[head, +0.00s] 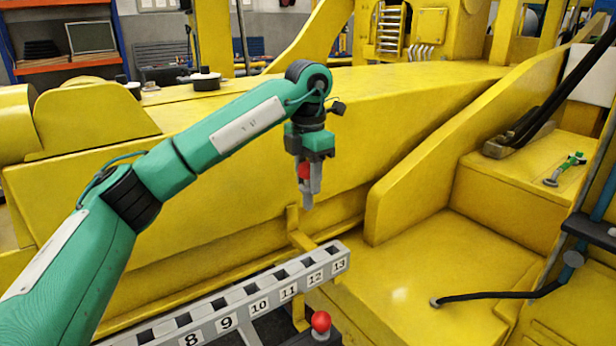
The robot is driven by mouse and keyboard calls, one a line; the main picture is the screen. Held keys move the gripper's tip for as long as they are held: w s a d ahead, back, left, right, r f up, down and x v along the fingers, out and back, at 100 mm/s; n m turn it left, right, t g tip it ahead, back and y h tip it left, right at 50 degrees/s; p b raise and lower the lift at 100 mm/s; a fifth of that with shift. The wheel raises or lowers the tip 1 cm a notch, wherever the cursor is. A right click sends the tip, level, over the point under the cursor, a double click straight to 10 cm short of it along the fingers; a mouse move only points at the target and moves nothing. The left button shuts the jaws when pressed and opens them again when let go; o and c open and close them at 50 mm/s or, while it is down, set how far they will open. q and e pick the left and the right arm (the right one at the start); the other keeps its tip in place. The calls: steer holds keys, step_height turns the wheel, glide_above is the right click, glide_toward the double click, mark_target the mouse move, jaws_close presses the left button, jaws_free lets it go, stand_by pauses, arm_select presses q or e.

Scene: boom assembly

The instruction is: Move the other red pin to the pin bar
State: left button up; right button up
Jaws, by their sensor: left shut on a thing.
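My left gripper (309,178) hangs pointing down at the end of the green arm, in front of the yellow boom. It is shut on a red pin (304,171), whose red head shows between the fingers with a grey shaft below. Another red ball-headed pin (321,321) stands just below the bar at the bottom edge. My right gripper is not in view.
The large yellow boom (400,110) fills the back, with a yellow bracket (299,232) rising behind the bar. A flat yellow deck (420,270) lies to the right, with a black hose (490,296). A small green tool (566,168) lies on the right ledge.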

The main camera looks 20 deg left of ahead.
arm_select(q)
steer(key=shift+r+p, duration=2.75)
steer(key=shift+r, duration=1)
steer(key=shift+f, duration=0.15)
